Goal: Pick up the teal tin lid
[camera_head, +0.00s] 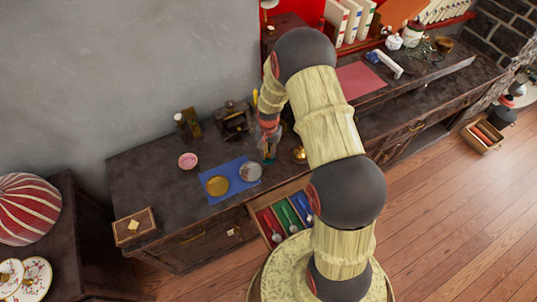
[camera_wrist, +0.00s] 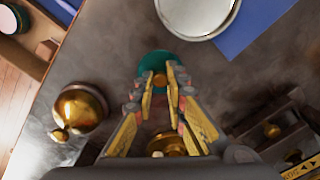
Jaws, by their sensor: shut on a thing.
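The teal tin lid (camera_wrist: 153,58) is a small round disc with an orange-brown knob, near the middle of the wrist view. My gripper (camera_wrist: 160,80) has its two yellow fingers on either side of the knob and is shut on the lid. The fingers cover part of the lid's near side. Whether the lid touches the counter or is raised cannot be told. In the head view my gripper (camera_head: 268,148) is over the dark counter, behind my arm, and the lid is hardly visible there.
A round brass pot (camera_wrist: 82,108) stands left of my gripper in the wrist view. A dark wooden stand (camera_wrist: 262,112) is at right. A blue mat (camera_head: 228,198) holds a yellow disc (camera_head: 217,186) and a silvery disc (camera_head: 250,171). An open drawer (camera_head: 264,236) juts out in front.

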